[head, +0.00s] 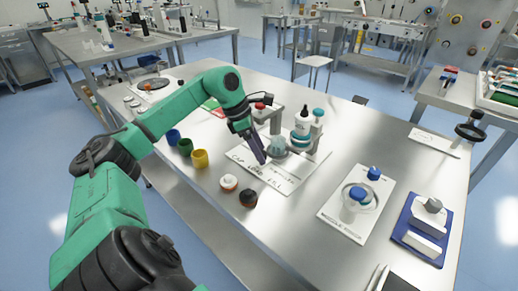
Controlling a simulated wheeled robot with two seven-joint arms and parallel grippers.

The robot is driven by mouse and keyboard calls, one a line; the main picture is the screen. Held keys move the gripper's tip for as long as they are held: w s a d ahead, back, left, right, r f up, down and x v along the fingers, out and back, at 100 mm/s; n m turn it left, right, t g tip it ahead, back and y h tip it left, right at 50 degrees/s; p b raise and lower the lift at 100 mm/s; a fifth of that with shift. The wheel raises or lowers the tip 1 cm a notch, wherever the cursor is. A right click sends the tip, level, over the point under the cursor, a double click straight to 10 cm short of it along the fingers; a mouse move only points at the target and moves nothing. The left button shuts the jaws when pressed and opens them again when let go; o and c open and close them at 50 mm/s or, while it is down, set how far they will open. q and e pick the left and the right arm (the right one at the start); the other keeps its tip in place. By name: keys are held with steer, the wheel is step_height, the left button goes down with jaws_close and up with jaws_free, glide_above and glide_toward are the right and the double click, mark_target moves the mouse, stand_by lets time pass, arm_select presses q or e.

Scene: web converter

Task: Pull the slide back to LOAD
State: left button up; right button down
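A white sheet (250,173) lies on the steel bench with hand-lettered words; "CAP", "LOAD" and "FILL" seem to run along its front edge. A small fixture stands on it, with a white dark-tipped bottle (302,123) and a teal-ringed post at its right. A pale, partly see-through piece (277,144) sits low in front of the fixture, probably on the slide. My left gripper (262,156) points down beside this piece, on its left. Its dark fingers look close together; I cannot tell whether they touch or grip anything. The slide's handle is not clear. My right gripper is not in view.
Blue, green and yellow cups (200,159) stand left of the sheet. A round dish (371,198) on a white card and a blue tray (401,236) lie to the right. Bare bench lies between.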

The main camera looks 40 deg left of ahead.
arm_select(q)
steer(key=p+v, duration=0.3)
steer(key=v, duration=1.1)
steer(key=shift+r, duration=0.25)
steer(key=shift+r+p, duration=0.1)
steer(key=shift+p, duration=0.2)
